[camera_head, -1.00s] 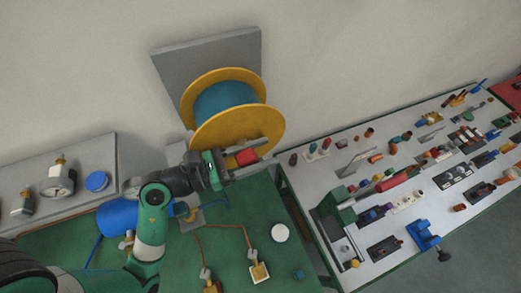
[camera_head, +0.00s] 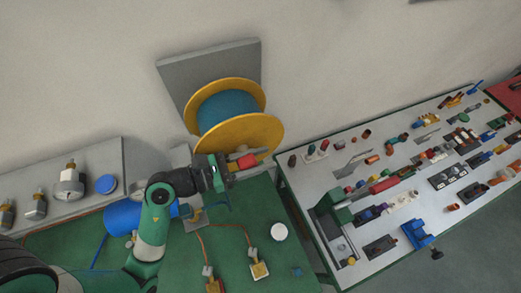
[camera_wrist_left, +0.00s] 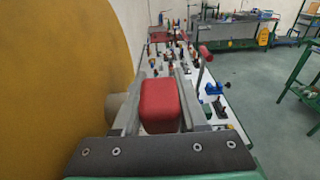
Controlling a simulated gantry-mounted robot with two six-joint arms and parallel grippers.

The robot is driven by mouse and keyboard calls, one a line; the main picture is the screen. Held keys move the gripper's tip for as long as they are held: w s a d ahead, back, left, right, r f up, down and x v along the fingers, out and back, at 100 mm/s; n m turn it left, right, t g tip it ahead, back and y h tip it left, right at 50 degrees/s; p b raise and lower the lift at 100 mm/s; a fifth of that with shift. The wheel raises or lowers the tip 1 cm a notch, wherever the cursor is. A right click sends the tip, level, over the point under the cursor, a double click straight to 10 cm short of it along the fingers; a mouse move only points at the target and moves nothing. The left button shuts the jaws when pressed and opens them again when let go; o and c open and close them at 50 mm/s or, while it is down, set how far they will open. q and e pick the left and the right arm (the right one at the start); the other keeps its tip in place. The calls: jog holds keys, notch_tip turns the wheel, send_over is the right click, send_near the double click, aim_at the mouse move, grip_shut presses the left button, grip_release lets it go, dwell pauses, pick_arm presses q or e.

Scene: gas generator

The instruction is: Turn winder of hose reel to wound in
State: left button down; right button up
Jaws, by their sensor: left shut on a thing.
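The hose reel has yellow flanges (camera_head: 253,134) and a blue drum (camera_head: 227,108). It is fixed to a grey plate (camera_head: 208,68) on the wall. My left gripper (camera_head: 246,163) is at the lower front of the near flange. It is shut on the red winder handle (camera_wrist_left: 158,105), which sits between its two fingers in the left wrist view. The red handle also shows at the fingertips in the head view (camera_head: 247,160). The yellow flange fills the left side of the left wrist view. My right gripper is not in view.
A green table (camera_head: 240,213) below holds wired blocks, a white disc (camera_head: 279,232) and a blue cylinder (camera_head: 122,217). Gauges (camera_head: 68,184) stand on a grey ledge at left. A tool-covered bench (camera_head: 340,243) stands to the right.

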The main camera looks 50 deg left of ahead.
pick_arm(q)
jog(key=shift+s+f+g+y+p, duration=0.1)
jog(key=shift+f+g+y+p, duration=0.15)
jog(key=shift+g+p, duration=0.7)
jog(key=shift+w+f+g+y+p, duration=0.1)
jog(key=shift+f+g+y+p, duration=0.2)
jog(key=shift+g+p, duration=0.65)
jog(key=shift+s+f+g+y+p, duration=0.1)
jog(key=shift+g+y+p, duration=0.25)
jog(key=shift+g+p, duration=0.55)
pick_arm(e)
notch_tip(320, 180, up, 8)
pick_arm(q)
jog(key=shift+f, duration=0.1)
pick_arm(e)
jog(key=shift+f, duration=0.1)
pick_arm(q)
jog(key=c, duration=0.7)
grip_release()
